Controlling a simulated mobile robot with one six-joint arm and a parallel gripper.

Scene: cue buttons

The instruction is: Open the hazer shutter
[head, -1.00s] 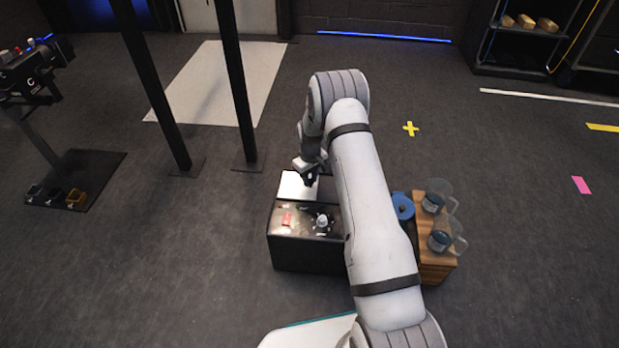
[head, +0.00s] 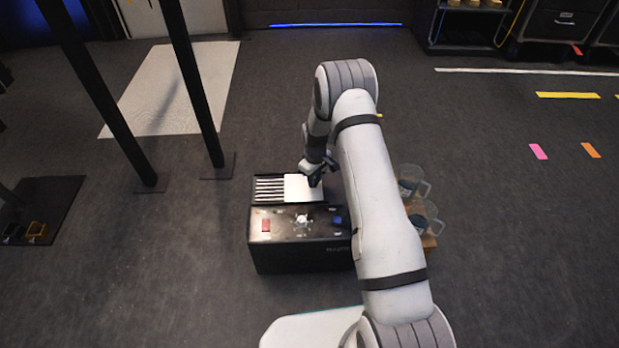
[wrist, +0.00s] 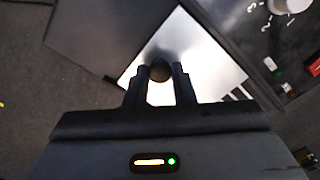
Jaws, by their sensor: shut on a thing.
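The hazer (head: 300,256) is a black box on the floor with a control panel on its front top. Its shutter (head: 299,188) is a pale metal plate on the back top, and it also shows in the wrist view (wrist: 205,62). Dark slotted vents (head: 269,189) lie uncovered left of the plate. My gripper (head: 314,176) is at the plate's right part. In the wrist view my gripper (wrist: 160,80) is shut on the dark round shutter knob (wrist: 159,70).
The panel carries a red switch (head: 266,225), a pale dial (head: 302,220) and a blue button (head: 337,220). Clear jugs (head: 411,182) stand on a wooden crate to the right. Black posts (head: 193,85) rise at the left. Floor left of the hazer is clear.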

